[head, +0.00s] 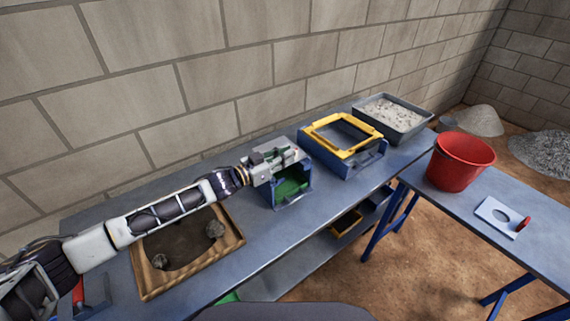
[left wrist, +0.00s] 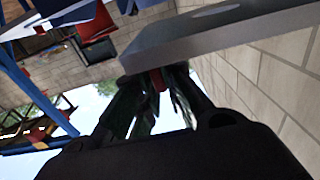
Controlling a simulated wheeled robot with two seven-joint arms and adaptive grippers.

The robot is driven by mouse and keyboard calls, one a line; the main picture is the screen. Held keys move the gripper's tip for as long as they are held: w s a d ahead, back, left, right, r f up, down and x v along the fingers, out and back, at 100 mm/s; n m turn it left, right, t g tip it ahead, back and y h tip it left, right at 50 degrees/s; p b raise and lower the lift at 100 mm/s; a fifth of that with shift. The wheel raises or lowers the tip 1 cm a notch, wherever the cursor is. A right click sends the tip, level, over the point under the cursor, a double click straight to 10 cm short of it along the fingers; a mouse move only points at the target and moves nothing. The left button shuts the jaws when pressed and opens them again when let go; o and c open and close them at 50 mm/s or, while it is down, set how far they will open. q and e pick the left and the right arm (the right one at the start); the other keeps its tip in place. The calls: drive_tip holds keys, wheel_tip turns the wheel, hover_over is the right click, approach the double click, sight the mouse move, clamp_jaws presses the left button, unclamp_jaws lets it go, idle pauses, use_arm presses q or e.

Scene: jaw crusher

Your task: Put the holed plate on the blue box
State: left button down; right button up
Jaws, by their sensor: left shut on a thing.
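My left gripper (head: 276,158) is shut on a grey holed plate (head: 294,148), just over the top of the blue box (head: 305,181) in the head view. The left wrist view shows the plate (left wrist: 225,32) edge-on, with part of its hole. A red part (left wrist: 158,80) shows between the dark fingers. The box is open in front, with green inside. I cannot tell whether the plate touches the box. A second plate, white with a round hole (head: 486,211) and a red handle, lies on the right table. My right gripper is not in view.
A wooden-framed tray (head: 238,239) with stones lies left of the box. To the right are a yellow-framed blue unit (head: 367,163) and a grey tray of pale gravel (head: 425,121). A red bucket (head: 461,165) stands on the right table. Bench space in front of the box is clear.

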use_arm(q)
drive_tip(key=shift+f, duration=1.6)
drive_tip(key=shift+f, duration=0.15)
drive_tip(key=c, duration=1.5)
unclamp_jaws()
drive_tip(key=shift+f, duration=0.1)
drive_tip(key=shift+a, duration=0.1)
drive_tip(key=shift+b+v, duration=0.35)
drive_tip(key=shift+v, duration=5.6)
